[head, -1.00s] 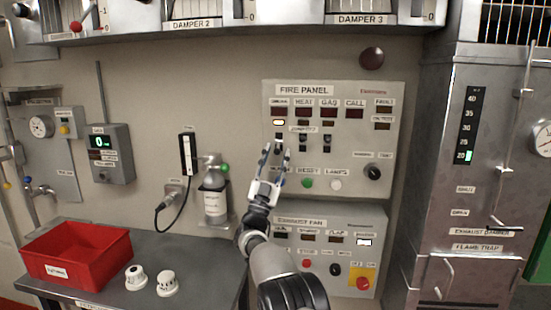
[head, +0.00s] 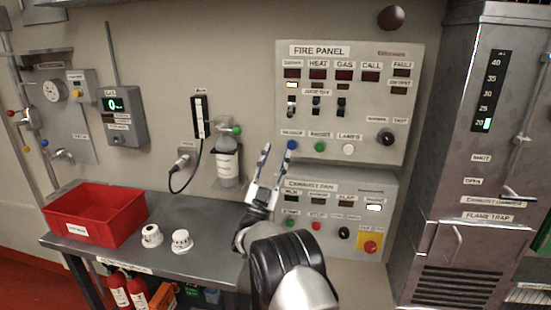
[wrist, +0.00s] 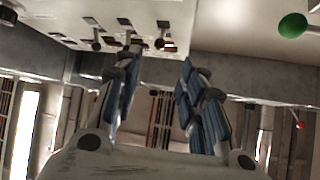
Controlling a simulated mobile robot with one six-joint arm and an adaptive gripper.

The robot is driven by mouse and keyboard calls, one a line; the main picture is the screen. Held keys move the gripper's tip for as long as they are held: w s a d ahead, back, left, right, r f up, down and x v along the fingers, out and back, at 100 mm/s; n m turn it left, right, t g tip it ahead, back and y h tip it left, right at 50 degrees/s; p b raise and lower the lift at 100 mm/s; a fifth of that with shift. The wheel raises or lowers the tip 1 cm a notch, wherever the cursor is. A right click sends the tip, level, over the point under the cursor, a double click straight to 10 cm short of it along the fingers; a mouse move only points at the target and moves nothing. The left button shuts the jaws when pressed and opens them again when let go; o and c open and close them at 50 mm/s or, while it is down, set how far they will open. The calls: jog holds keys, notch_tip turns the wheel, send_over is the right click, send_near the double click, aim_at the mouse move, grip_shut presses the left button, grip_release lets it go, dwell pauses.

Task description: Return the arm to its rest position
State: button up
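My gripper (head: 272,165) is in the middle of the head view, in front of the wall between the soap-like bottle and the panels. Its two fingers stand apart and point up, with nothing between them. In the wrist view my gripper (wrist: 160,85) also shows both blue-padded fingers spread and empty. The fire panel (head: 420,120) is up and to the right of it, with one lit amber lamp and several toggle switches. The right fingertip overlaps the panel's lower left area near a blue button (head: 292,145); I cannot tell the gap. The arm is bent up from the bottom.
The exhaust fan panel (head: 376,186) is right of my gripper. A bottle (head: 227,165) hangs on the wall to its left. A metal cabinet (head: 466,150) stands at right.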

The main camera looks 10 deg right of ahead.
jog(key=w+r+n+y, duration=0.3)
jog(key=r+n+y, duration=0.3)
jog(key=r+y, duration=0.25)
jog(key=s+r+n+g+y, duration=0.2)
jog(key=s+n+g+y, duration=0.2)
jog(key=s+y, duration=0.3)
jog(key=s+d+f+g, duration=0.1)
jog(key=s+f+g, duration=0.3)
jog(key=s, duration=1.1)
jog(key=s+d+f+n+g, duration=0.1)
jog(key=s+d+f+g, duration=0.1)
jog(key=s+f+g, duration=0.3)
jog(key=s+d+f+n+g, duration=0.1)
jog(key=s+f+g, duration=0.4)
jog(key=s, duration=2.2)
notch_tip(320, 180, down, 6)
jog(key=shift+d+f, duration=0.1)
jog(key=shift+d, duration=0.4)
jog(key=shift+y, duration=0.25)
jog(key=shift+c, duration=0.6)
